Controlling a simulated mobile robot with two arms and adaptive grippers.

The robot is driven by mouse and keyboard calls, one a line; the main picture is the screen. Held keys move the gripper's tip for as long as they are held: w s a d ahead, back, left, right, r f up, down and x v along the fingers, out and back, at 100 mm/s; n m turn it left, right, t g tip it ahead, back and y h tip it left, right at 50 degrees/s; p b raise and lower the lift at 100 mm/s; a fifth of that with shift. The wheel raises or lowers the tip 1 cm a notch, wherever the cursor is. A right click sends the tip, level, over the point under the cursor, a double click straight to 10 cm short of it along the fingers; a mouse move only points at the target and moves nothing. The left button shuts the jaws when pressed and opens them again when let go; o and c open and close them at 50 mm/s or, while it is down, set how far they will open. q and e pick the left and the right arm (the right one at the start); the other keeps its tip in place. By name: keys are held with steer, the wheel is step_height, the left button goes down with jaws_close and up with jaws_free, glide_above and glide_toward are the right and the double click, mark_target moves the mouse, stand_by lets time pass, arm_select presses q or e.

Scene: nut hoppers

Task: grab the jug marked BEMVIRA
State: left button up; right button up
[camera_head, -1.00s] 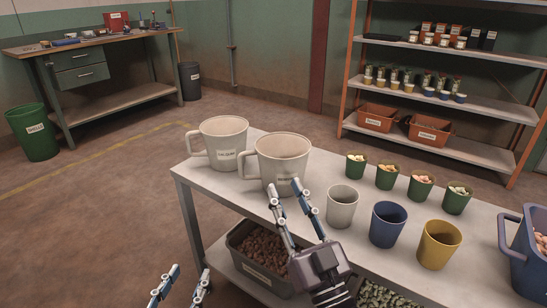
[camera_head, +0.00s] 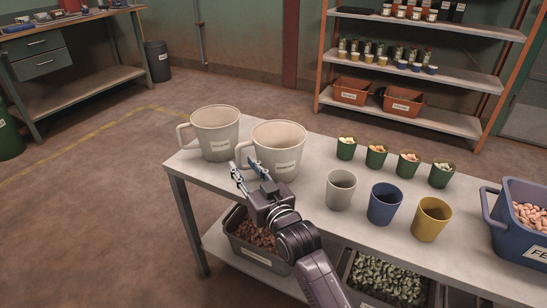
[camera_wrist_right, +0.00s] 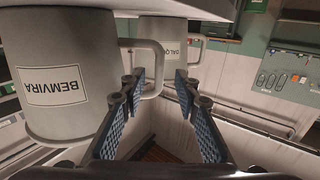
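The jug marked BEMVIRA (camera_wrist_right: 62,85) is large and pale grey and fills the left of the right wrist view. Its label reads upside down there. In the head view it is the right one (camera_head: 281,136) of two jugs, upright on the table, with its handle to the left. My right gripper (camera_head: 246,172) is at the handle side. In the wrist view its fingers (camera_wrist_right: 158,85) are open, with the handle's outer bar between the tips, apparently not gripped. The other jug (camera_head: 216,132), its label partly hidden in the wrist view, stands just left. My left gripper is out of view.
The table (camera_head: 310,152) also holds a grey cup (camera_head: 340,190), a blue cup (camera_head: 385,204), a yellow cup (camera_head: 431,219), several small green cups and a blue hopper (camera_head: 515,225) at right. Bins of nuts sit on the lower shelf. A shelf rack stands behind.

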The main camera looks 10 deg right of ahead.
mark_target(239, 159)
steer(key=b+x, duration=0.1)
steer(key=x, duration=0.4)
steer(key=shift+f, duration=0.1)
jaws_close()
